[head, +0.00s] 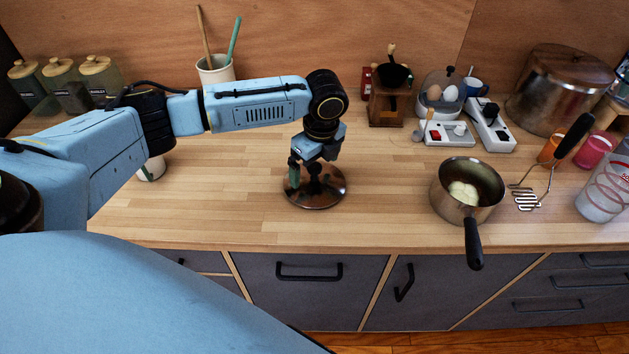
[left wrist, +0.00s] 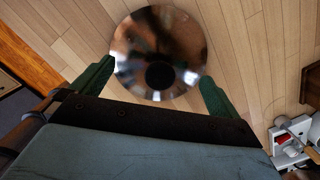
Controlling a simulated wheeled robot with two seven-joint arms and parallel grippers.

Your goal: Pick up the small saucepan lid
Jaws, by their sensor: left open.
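The small saucepan lid (head: 325,196) is a shiny round metal disc with a dark knob. It lies on the wooden counter near its front edge, in the middle of the head view. My left gripper (head: 312,178) points down over the lid, and its fingers partly hide the knob there. In the left wrist view the lid (left wrist: 158,40) and its black knob (left wrist: 160,76) show between the two green fingertips of my open left gripper (left wrist: 152,82). I cannot tell whether the fingers touch the lid. My right gripper is not in view.
A saucepan (head: 462,205) with pale pieces inside stands right of the lid, its handle over the front edge. A potato masher (head: 530,195), egg cooker (head: 440,98), large pot (head: 556,90) and utensil pot (head: 215,72) stand around. The counter left of the lid is mostly clear.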

